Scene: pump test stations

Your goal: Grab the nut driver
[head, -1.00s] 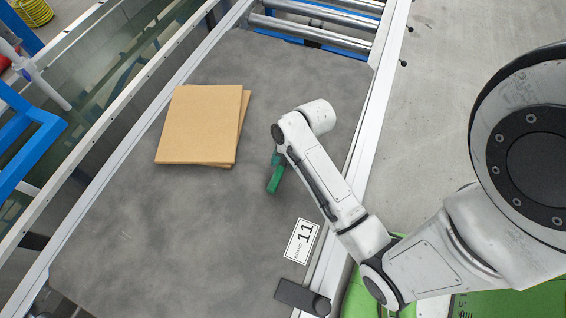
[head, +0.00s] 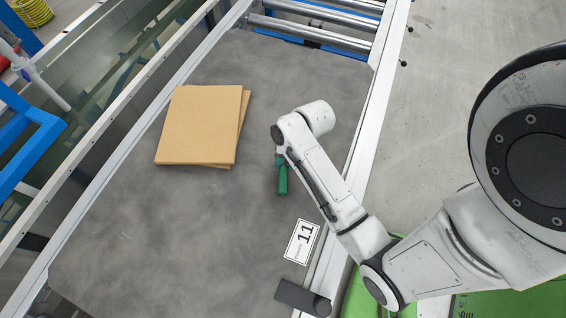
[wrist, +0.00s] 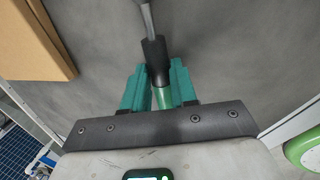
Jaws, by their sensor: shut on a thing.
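The nut driver has a green handle, a black collar and a metal shaft. In the head view its green handle (head: 283,181) sticks out below my wrist, over the grey table top. In the wrist view its black collar (wrist: 154,60) and shaft point away from me, and part of the green handle shows between my fingers. My gripper (wrist: 155,85), with teal fingers, is shut on the nut driver around the handle near the collar. In the head view my gripper (head: 279,160) is mostly hidden under my wrist. I cannot tell how high the tool is above the table.
Two stacked brown cardboard sheets (head: 199,125) lie left of my gripper. A label marked 11 (head: 302,242) and a dark block (head: 302,297) are near the table's right edge. Metal rollers (head: 322,34) are at the far end. The grey table top (head: 150,230) is clear at lower left.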

